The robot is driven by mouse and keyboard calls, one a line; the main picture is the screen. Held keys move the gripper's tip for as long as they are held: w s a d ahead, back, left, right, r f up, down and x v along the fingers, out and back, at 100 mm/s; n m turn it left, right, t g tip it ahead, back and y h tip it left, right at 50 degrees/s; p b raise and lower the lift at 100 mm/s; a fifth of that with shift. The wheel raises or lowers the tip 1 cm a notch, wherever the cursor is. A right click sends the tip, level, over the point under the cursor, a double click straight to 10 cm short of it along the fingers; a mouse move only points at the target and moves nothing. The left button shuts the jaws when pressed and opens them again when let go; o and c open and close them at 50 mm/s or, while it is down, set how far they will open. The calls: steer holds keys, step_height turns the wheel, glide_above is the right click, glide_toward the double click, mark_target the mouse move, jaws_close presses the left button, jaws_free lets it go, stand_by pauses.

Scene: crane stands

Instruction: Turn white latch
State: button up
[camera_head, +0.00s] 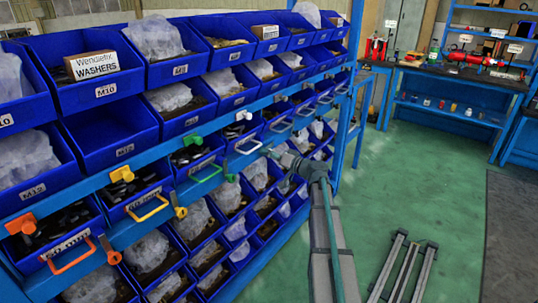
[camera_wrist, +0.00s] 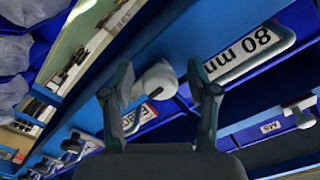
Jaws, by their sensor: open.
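A rounded white latch (camera_wrist: 157,80) shows in the wrist view, between the fingertips of my gripper (camera_wrist: 160,84). The fingers are open, one on each side of it; I cannot tell if either touches it. A white handle (camera_wrist: 288,42) frames an "80 mm" label at the upper right of that view. In the head view, my gripper (camera_head: 273,152) is at the face of the blue rack, just right of a white handle (camera_head: 248,147). A white latch (camera_head: 243,115) sits on the rail above that handle. The gripper's fingertips are small and partly unclear there.
The blue bin rack (camera_head: 70,208) fills the left, with an orange latch (camera_head: 20,222) and a green latch (camera_head: 192,140) along its rail. Another pale latch (camera_wrist: 297,108) shows at the wrist view's right. Grey rails (camera_head: 402,268) lie on the open green floor (camera_head: 440,185).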

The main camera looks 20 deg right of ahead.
jaws_close()
steer(key=shift+f+m+b, duration=0.1)
steer(key=shift+m+b, duration=0.2)
steer(key=shift+b, duration=0.2)
jaws_free()
steer(key=shift+a, duration=0.1)
steer(key=v, duration=1.2)
steer(key=shift+m, duration=0.4)
